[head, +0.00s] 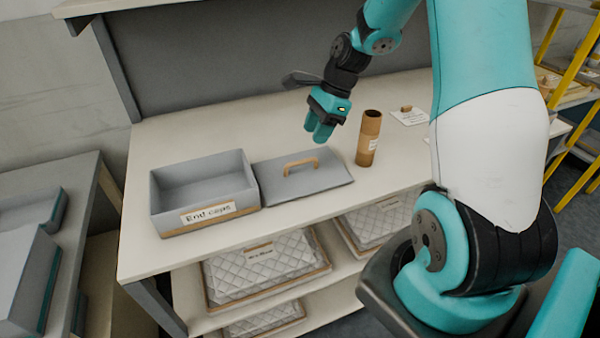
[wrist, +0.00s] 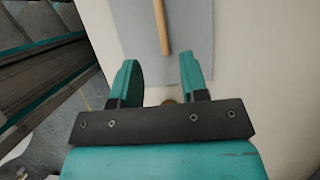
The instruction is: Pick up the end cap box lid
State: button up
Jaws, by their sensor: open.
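The grey end cap box lid (head: 310,183) lies flat on the white bench, with a wooden bar handle (head: 301,165) on top. In the wrist view the lid (wrist: 190,30) shows ahead of the fingers, with its handle (wrist: 161,28) between them in the picture. The open grey box labelled "End caps" (head: 166,208) stands touching or very close to the lid's left side; it looks empty. My gripper (head: 318,134) is open and empty, above the bench behind and right of the lid. It also shows in the wrist view (wrist: 157,70).
A brown cardboard tube (head: 368,140) stands upright right of the lid, with a paper label (head: 409,117) lying behind it. Quilted wadding packs (head: 262,262) sit on the shelf below the bench (head: 160,258). A grey side table (head: 72,172) stands at left.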

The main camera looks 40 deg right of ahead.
aim_at(301, 162)
jog(key=p+x, duration=0.1)
jog(key=x, duration=0.8)
jog(key=shift+w+a+f+p, duration=0.2)
jog(key=shift+w+f+p, duration=0.05)
jog(key=shift+f+p, duration=0.1)
jog(key=shift+c, duration=0.3)
grip_shut()
